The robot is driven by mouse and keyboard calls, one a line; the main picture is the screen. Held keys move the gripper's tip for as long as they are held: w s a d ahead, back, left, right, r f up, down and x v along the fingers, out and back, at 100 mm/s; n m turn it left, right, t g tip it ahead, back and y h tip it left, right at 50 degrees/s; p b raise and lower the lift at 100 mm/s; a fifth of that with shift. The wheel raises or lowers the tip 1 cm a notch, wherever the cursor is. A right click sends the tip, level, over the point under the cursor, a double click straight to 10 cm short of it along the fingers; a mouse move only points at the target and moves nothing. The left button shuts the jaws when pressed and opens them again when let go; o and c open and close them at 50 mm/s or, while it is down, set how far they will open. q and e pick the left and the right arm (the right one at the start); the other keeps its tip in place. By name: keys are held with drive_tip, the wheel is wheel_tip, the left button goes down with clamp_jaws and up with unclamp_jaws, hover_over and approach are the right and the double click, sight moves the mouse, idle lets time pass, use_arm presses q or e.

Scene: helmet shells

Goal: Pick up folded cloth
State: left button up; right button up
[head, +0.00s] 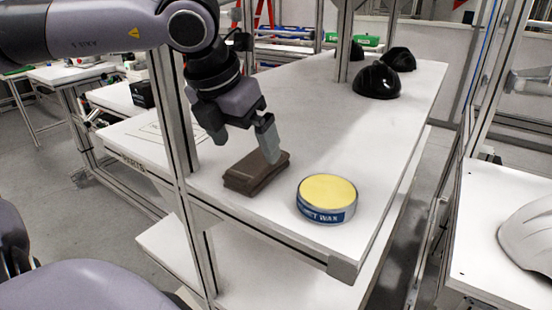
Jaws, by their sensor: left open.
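The folded cloth (252,177) is a brown, flat stack of layers lying on the white shelf top near its front edge. My left gripper (246,145) comes down from the upper left and is open just above the far side of the cloth. One finger is at the cloth's right far end, the other to its upper left. I cannot tell whether a finger touches the cloth. My right gripper is not in view.
A round wax tin (327,199) with a yellow top stands just right of the cloth. Black helmet shells (376,81) sit at the shelf's far end. A metal post (172,110) rises left of the cloth. A white shell (530,238) lies on the right table. The shelf's middle is clear.

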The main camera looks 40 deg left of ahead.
sight(253, 164)
use_arm(q)
drive_tip(key=shift+x, duration=1.1)
drive_tip(key=shift+a+p+x, duration=0.2)
drive_tip(key=shift+x, duration=1)
drive_tip(key=shift+a+p+x, duration=0.15)
drive_tip(key=shift+p+x, duration=0.05)
drive_tip(key=shift+x, duration=1)
drive_tip(key=shift+w+r, duration=0.1)
drive_tip(key=shift+w, duration=0.05)
drive_tip(key=c, duration=1.1)
